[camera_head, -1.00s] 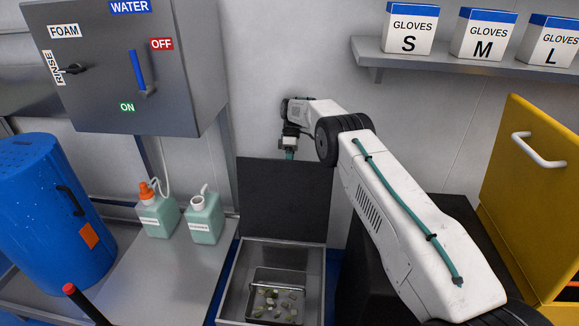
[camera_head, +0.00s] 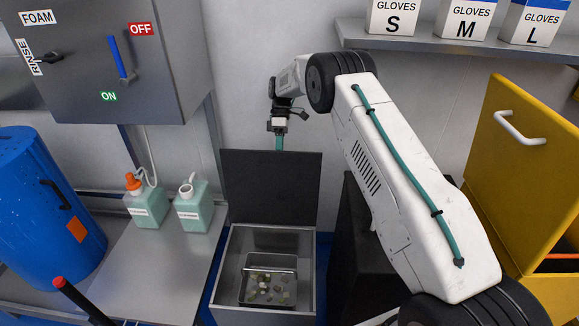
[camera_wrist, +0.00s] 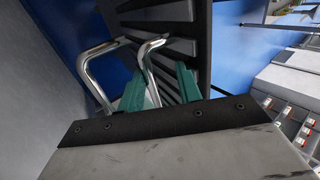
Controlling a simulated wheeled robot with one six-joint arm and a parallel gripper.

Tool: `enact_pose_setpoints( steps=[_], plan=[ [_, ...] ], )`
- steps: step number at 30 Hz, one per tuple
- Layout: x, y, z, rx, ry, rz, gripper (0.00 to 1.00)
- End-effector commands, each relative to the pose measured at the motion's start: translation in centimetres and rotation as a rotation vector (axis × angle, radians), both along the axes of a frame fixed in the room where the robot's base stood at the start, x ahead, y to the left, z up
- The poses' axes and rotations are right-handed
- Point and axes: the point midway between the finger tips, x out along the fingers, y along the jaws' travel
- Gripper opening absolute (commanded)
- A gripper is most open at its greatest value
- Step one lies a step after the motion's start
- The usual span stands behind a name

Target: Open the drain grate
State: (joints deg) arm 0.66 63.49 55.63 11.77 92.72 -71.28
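The drain grate (camera_head: 270,188) is a dark panel standing raised at the back of an open steel drain box (camera_head: 223,275). A small basket (camera_head: 267,305) with scraps shows inside the box. In the wrist view, dark slats (camera_wrist: 175,48) and a bent chrome handle (camera_wrist: 95,82) show. The teal fingers of my gripper (camera_wrist: 155,90) look apart, with one chrome bar running between them. Whether they touch the bar is unclear.
Two green bottles (camera_head: 192,210) stand on the steel counter (camera_head: 150,270) at left, beside a blue drum (camera_head: 45,215). A grey control cabinet (camera_head: 85,75) hangs above. A yellow bin (camera_head: 525,190) stands at right, under a shelf (camera_head: 430,38) with glove boxes.

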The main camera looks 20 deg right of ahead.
Motion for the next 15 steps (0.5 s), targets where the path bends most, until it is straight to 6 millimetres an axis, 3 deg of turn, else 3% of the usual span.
enact_pose_setpoints(
  steps=[15],
  plan=[
    [-9.3,-0.1,0.9,0.0,0.002,0.001,0.34]
  ],
)
